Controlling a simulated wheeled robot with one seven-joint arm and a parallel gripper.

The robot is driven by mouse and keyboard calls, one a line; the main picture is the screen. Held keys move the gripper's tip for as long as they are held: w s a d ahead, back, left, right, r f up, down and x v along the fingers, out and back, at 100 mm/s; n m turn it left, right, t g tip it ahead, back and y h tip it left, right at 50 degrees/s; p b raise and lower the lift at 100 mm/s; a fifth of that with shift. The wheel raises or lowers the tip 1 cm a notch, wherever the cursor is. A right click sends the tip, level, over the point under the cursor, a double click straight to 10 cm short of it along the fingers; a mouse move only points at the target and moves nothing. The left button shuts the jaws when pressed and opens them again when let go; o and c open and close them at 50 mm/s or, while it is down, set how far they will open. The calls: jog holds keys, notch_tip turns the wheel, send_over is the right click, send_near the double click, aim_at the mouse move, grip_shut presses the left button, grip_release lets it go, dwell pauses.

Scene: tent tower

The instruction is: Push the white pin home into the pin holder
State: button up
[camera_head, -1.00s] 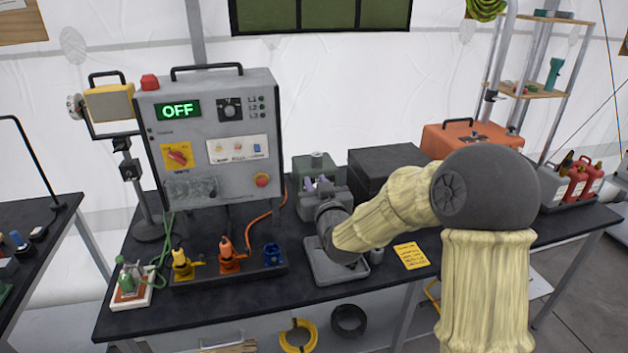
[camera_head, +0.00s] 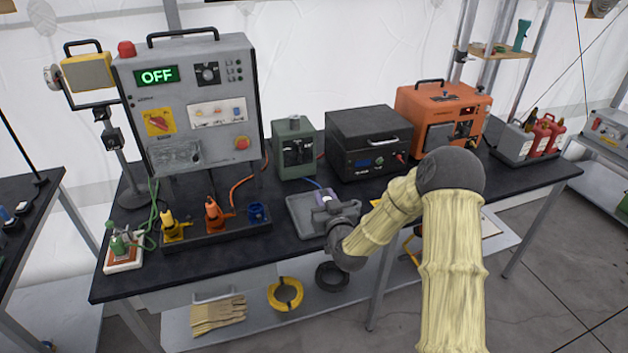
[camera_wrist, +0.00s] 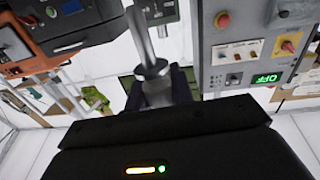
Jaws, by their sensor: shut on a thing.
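My gripper (camera_head: 326,200) is low over the grey tray (camera_head: 300,222) on the black bench, in front of the green box. In the wrist view my gripper (camera_wrist: 155,92) is shut on a pale rod with a round collar, which looks like the white pin (camera_wrist: 150,66). The pin points away from the gripper. In the head view only a small pale lilac-white bit shows at the fingers; my wrist hides the rest. I cannot make out the pin holder for certain.
A control cabinet (camera_head: 190,105) reading OFF stands at the left. In front of it a black rack (camera_head: 190,238) holds yellow, orange and blue connectors. The green box (camera_head: 294,148), a black box (camera_head: 368,142) and an orange unit (camera_head: 440,115) line the back.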

jog(key=s+d+f+m+h, duration=0.1)
jog(key=s+d+f, duration=0.2)
jog(key=f, duration=0.4)
jog(key=s+d+f+h, duration=0.1)
jog(key=s+d+f, duration=0.2)
jog(key=f, duration=0.4)
jog(key=s+d+f+m+h, duration=0.1)
jog(key=s+d+f, duration=0.2)
jog(key=f, duration=0.4)
jog(key=shift+m+h, duration=0.3)
jog(key=shift+h, duration=0.1)
jog(key=shift+d+f, duration=0.1)
